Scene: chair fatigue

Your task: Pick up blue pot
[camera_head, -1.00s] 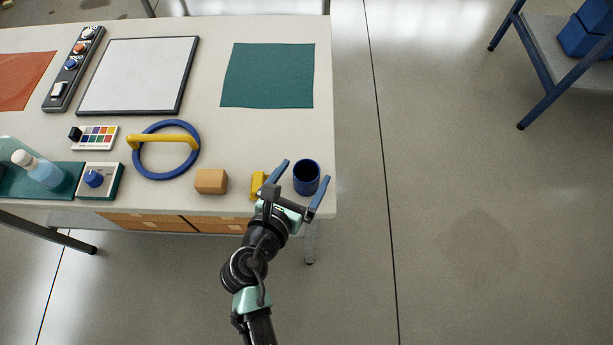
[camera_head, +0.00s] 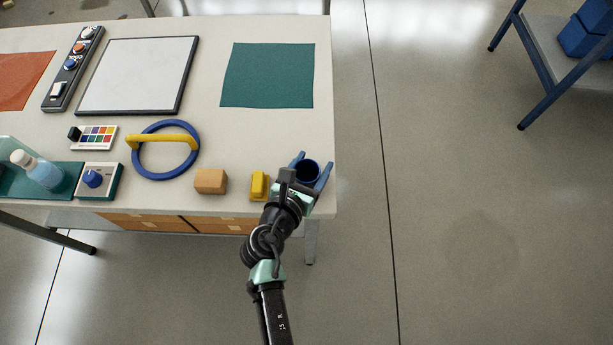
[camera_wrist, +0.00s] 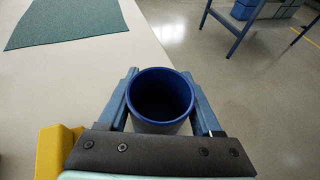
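The blue pot (camera_head: 308,169) is a small upright cup, open at the top, near the right front corner of the table. It also shows in the wrist view (camera_wrist: 160,92), centred between my fingers. My gripper (camera_head: 311,170) is open, with one blue finger on each side of the pot. In the wrist view the left finger runs close along the pot's left side and the right finger along its right. I cannot tell whether either finger touches it. The pot's lower part is hidden by my gripper in the head view.
A yellow block (camera_head: 259,186) stands close to the left of my gripper, and an orange-brown block (camera_head: 210,181) is farther left. A blue ring with a yellow bar (camera_head: 163,150) lies beyond. A green mat (camera_head: 268,76) lies behind the pot. The table's right edge is close by.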

